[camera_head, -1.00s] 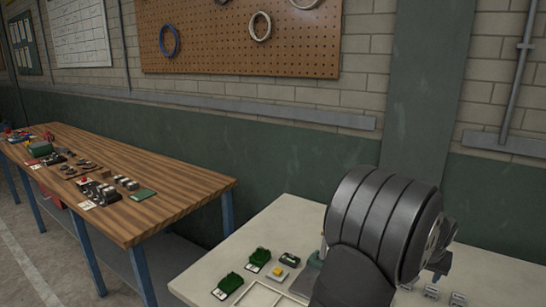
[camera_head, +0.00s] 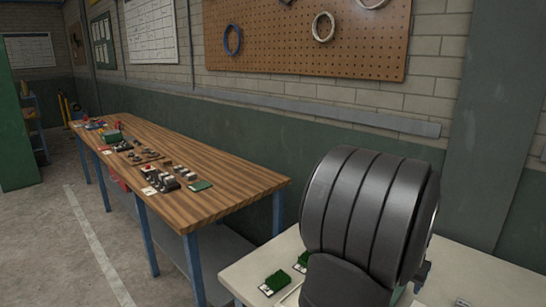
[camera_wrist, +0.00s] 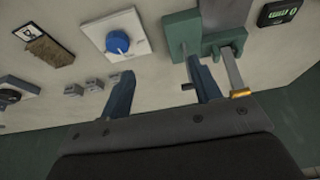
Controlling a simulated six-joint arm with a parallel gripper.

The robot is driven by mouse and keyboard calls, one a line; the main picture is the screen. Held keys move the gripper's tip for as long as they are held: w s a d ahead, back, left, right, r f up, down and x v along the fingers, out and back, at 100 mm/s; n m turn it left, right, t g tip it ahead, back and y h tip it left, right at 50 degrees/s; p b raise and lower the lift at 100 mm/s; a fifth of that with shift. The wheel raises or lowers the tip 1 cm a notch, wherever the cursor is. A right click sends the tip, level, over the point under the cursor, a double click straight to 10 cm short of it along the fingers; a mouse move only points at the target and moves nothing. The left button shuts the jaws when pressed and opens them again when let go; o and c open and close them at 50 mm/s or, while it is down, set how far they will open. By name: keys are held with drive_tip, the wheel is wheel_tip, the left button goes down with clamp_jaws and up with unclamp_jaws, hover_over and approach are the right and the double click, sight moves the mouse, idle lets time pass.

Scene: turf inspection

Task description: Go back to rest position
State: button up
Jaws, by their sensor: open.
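My gripper (camera_wrist: 160,80) shows in the wrist view with its two dark fingers spread apart and nothing between them. It hangs over the pale table (camera_wrist: 152,75). Beyond the fingers are a white plate with a blue knob (camera_wrist: 117,42) and a green fixture (camera_wrist: 181,38) with a metal rod. The right finger overlaps the fixture's lower edge in the picture; I cannot tell whether they touch. In the head view my dark arm link hides the gripper and much of the table.
Green turf pieces (camera_head: 274,282) lie on the pale table's left part. Small grey blocks (camera_wrist: 93,85) and a black device with a green display (camera_wrist: 278,12) are also there. A wooden bench (camera_head: 240,185) with several items stands left. A pegboard (camera_head: 300,45) hangs behind.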

drive_tip(key=w+a+f, duration=0.4)
drive_tip(key=w+a, duration=0.1)
drive_tip(key=w, duration=0.1)
drive_tip(key=shift+f, duration=0.15)
drive_tip(key=shift+w+d, duration=0.1)
drive_tip(key=o, duration=0.7)
drive_tip(key=shift+o, duration=1.1)
drive_tip(key=a+n+t, duration=0.1)
drive_tip(key=a, duration=0.2)
drive_tip(key=a+f+n+t, duration=0.1)
drive_tip(key=a+t, duration=0.1)
drive_tip(key=a, duration=0.2)
drive_tip(key=a+f+n+t, duration=0.1)
drive_tip(key=a, duration=0.3)
drive_tip(key=shift+w, duration=0.3)
drive_tip(key=a+t, duration=0.1)
drive_tip(key=s+a+n+t, duration=0.1)
drive_tip(key=a, duration=0.1)
drive_tip(key=a+n, duration=0.1)
drive_tip(key=a, duration=0.1)
drive_tip(key=shift+s+r+t+y, duration=0.2)
drive_tip(key=shift+s+t+y, duration=0.1)
drive_tip(key=shift+s+t, duration=0.1)
drive_tip(key=s+a+r+n+t, duration=0.2)
drive_tip(key=s+a+t, duration=0.15)
drive_tip(key=a, duration=0.25)
drive_tip(key=x, duration=0.9)
drive_tip(key=shift+d+f, duration=0.15)
drive_tip(key=shift+d, duration=0.1)
